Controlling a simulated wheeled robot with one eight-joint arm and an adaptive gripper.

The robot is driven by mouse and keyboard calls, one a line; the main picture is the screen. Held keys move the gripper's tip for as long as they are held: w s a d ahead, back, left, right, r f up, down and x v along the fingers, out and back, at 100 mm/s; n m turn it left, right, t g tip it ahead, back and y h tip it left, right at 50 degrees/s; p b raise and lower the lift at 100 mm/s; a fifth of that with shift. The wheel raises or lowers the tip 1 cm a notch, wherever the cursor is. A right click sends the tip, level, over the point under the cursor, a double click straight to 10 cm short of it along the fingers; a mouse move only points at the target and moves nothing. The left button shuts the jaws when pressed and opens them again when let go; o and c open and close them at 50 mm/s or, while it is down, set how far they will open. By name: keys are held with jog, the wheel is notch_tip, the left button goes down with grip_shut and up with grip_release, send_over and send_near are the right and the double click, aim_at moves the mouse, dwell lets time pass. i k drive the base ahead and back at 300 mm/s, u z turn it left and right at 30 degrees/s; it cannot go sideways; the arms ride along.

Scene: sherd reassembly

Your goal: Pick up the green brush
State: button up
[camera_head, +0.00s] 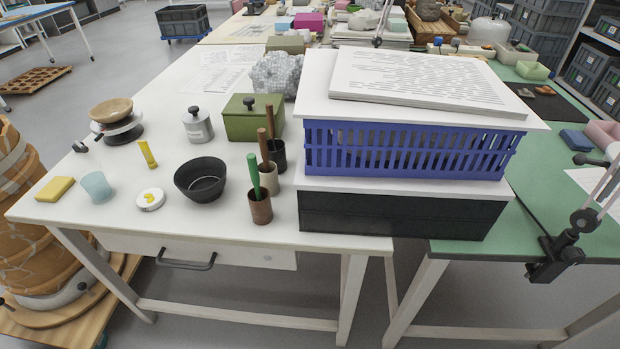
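The green brush (254,176) stands upright, leaning slightly, in a brown cup (261,209) near the front edge of the white table (330,241). Only its green handle shows; its lower end is hidden inside the cup. Behind that, a darker brown handle (270,118) rises from a black cup (278,158). My gripper is not in view.
A black bowl (201,181) stands just left of the brown cup. A black crate (400,216), with a blue crate (410,150) above it, stands close on the right. A green box (252,124) is behind. Small items lie left; bare tabletop lies in front.

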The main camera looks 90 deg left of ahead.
aim_at(251, 158)
jog(key=i, duration=1.35)
jog(key=u, duration=5.15)
jog(key=i, duration=0.55)
jog(key=z, duration=0.05)
